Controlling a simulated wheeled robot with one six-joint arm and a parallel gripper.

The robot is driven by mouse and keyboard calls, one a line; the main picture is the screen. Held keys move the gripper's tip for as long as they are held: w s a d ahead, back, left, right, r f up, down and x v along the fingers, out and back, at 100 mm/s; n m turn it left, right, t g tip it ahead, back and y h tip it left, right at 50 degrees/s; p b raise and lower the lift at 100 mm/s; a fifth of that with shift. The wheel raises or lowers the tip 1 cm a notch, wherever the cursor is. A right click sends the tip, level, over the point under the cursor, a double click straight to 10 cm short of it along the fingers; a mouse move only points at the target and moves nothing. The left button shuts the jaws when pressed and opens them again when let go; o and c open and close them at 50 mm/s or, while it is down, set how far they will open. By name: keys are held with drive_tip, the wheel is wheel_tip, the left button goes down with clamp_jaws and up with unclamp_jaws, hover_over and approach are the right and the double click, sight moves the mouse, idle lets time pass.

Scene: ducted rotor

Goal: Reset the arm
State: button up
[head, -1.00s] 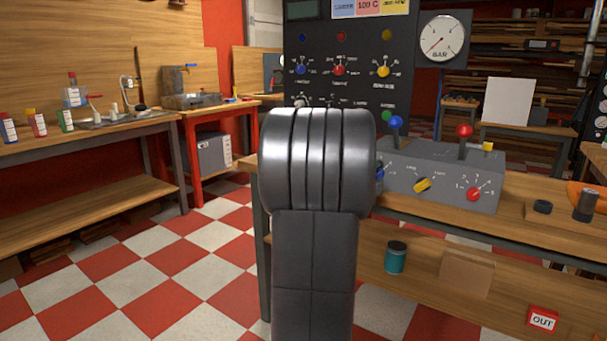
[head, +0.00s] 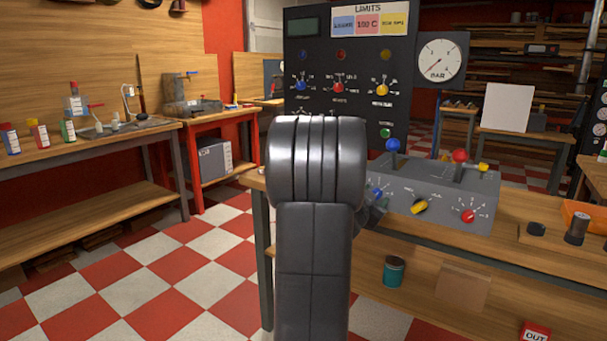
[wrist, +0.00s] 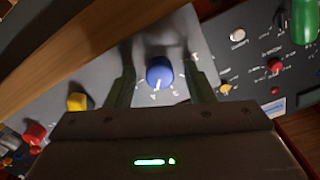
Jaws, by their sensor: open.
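My gripper (wrist: 159,70) is open in the wrist view, its two fingers on either side of a blue knob (wrist: 160,73) on a grey control box. Gaps show between the knob and both fingers, and nothing is held. In the head view, my dark arm fills the middle and hides most of the gripper. The grey control box (head: 430,211) stands on the bench to the right of the arm. Its blue knob (head: 377,193) shows just beside the arm.
The box also carries a yellow knob (head: 420,207), a red knob (head: 468,215), a blue-topped lever (head: 393,146) and a red-topped lever (head: 460,156). A black panel (head: 345,125) rises behind. The checkered floor (head: 170,260) at left is open.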

drive_tip(key=shift+n+p, duration=0.35)
drive_tip(key=shift+n, duration=0.85)
